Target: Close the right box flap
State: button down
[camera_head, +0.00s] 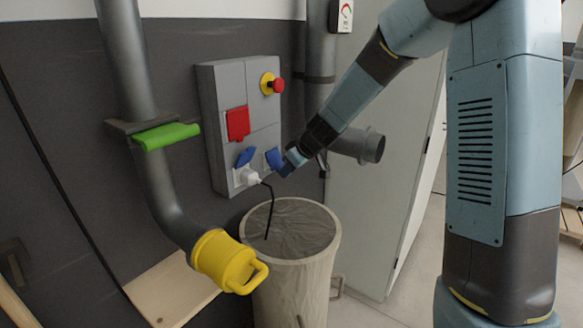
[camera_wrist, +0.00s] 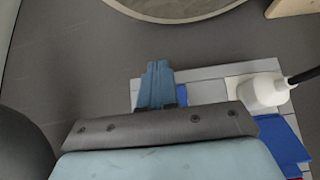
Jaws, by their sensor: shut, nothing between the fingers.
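A grey wall box (camera_head: 206,95) carries blue flaps low on its front. The right blue flap (camera_head: 273,158) looks tilted out from the box, but how far is hard to tell. My gripper (camera_head: 287,168) is shut and empty, close beside this flap at its right; contact cannot be told. In the wrist view, my gripper's closed fingers (camera_wrist: 158,75) are in front of the box (camera_wrist: 207,92), and a small blue patch (camera_wrist: 182,95), probably the right flap, shows just beside them, mostly hidden. The left blue flap (camera_head: 245,157) stands raised above a white plug (camera_head: 247,176).
The plug (camera_wrist: 264,91) has a black cable. A red flap (camera_head: 238,123) and a red button (camera_head: 273,84) are higher on the box. A bin (camera_head: 290,260) stands below. A grey pipe (camera_head: 358,146) is to the right; a yellow-capped pipe (camera_head: 228,262) is at left.

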aim_at(280, 170)
jog(key=shift+w+a+f, duration=0.95)
jog(key=shift+a+f, duration=0.2)
jog(key=shift+f, duration=0.05)
jog(key=shift+r, duration=0.15)
jog(key=shift+r, duration=0.6)
jog(key=s+d, duration=0.9)
jog(key=d, duration=0.2)
jog(key=s+d+r+m+h, duration=0.2)
jog(key=s+d+r+m, duration=0.1)
jog(key=s, duration=0.6)
jog(key=s+d+r+m+h, duration=0.2)
jog(key=s+d+r+m, duration=0.2)
jog(key=s+d+r, duration=0.2)
jog(key=s+d+r+m+t+h, duration=0.1)
jog(key=s+d+r, duration=0.4)
jog(key=s, duration=0.8)
notch_tip(280, 170, up, 3)
jog(key=m+h, duration=0.1)
jog(key=m, duration=0.1)
jog(key=shift+d+m, duration=0.25)
jog(key=shift+m, duration=0.15)
